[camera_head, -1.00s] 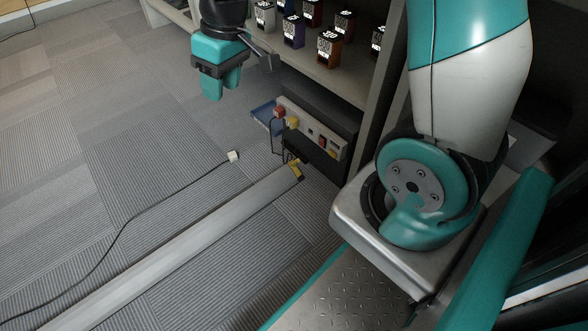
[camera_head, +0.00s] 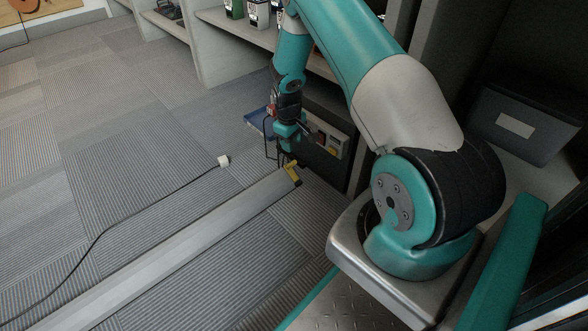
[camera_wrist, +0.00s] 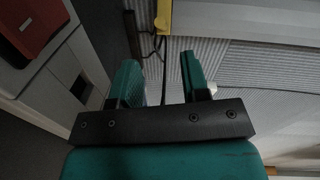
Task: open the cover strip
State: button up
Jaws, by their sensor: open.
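The cover strip (camera_head: 170,255) is a long grey channel lying across the carpet, running from the lower left to the foot of the shelving. A yellow tab (camera_head: 292,173) sits at its far end. In the wrist view the yellow tab (camera_wrist: 164,17) is at the top centre, and the pale strip (camera_wrist: 250,18) extends to the right. My gripper (camera_head: 287,153) points down just beyond the tab, close to it in the head view. In the wrist view its two teal fingers (camera_wrist: 160,78) are apart with nothing between them. The tab lies ahead of the fingertips, apart from them.
A socket box (camera_head: 333,143) stands under the shelf right beside my gripper, partly hidden by it. A blue tray (camera_head: 258,122) is to its left. A black cable with a white plug (camera_head: 223,161) lies on the carpet. Open carpet (camera_head: 130,150) spreads to the left.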

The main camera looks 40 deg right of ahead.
aim_at(294, 162)
jog(key=f+b, duration=0.2)
jog(key=f, duration=0.1)
jog(key=f+b, duration=0.2)
jog(key=f, duration=0.2)
jog(key=d+f+b, duration=0.1)
jog(key=f, duration=0.2)
jog(key=shift+f+b, duration=0.35)
jog(key=shift+b, duration=0.05)
jog(key=shift+r, duration=0.1)
grip_shut()
